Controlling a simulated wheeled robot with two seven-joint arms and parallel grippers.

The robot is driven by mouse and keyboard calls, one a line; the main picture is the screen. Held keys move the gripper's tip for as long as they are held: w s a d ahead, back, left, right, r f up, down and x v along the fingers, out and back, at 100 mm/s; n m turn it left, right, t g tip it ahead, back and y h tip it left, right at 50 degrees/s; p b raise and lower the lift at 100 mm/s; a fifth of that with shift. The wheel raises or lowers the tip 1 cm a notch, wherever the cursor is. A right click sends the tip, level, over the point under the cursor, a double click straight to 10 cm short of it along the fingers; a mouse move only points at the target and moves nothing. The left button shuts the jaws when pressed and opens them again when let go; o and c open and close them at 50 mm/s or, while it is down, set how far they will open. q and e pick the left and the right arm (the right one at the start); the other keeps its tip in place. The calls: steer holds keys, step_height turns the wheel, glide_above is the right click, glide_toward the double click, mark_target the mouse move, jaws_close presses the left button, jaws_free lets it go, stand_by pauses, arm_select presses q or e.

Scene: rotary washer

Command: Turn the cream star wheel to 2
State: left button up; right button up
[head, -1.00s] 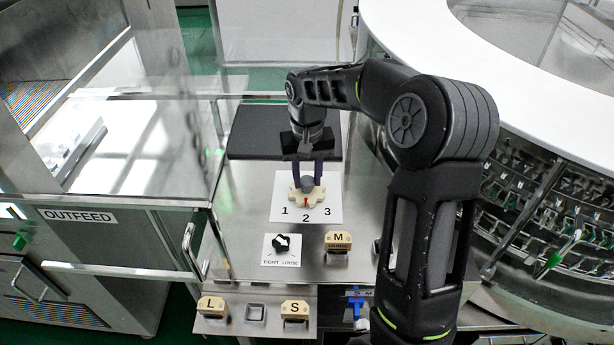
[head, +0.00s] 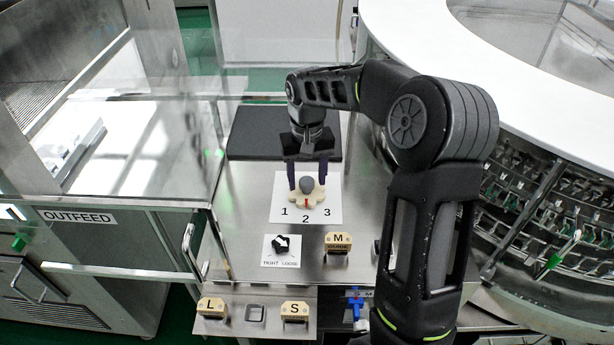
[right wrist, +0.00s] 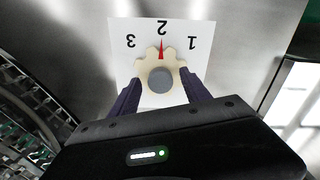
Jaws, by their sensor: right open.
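The cream star wheel (head: 306,197) with its grey hub sits on a white plate (head: 332,184) marked 1, 2 and 3. Its red pointer is directed at 2; in the right wrist view the wheel (right wrist: 146,75) shows the red pointer in line with the 2. My right gripper (head: 307,186) is open, its two dark fingers apart on either side of the wheel's hub. In the right wrist view the fingers (right wrist: 160,90) stand left and right of the wheel; I cannot tell whether they touch it. My left gripper is not in view.
In front of the plate are a black TIGHT/LOOSE knob (head: 281,244) and a cream M block (head: 338,242). L (head: 213,308) and S (head: 295,311) blocks stand on the lower front ledge. The round washer (head: 545,200) is at the right, a clear panel (head: 130,110) at the left.

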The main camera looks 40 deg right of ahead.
mark_target(307, 181)
step_height(307, 181, up, 8)
steer(key=shift+f+b, duration=0.1)
steer(key=shift+b, duration=0.3)
stand_by(0.6)
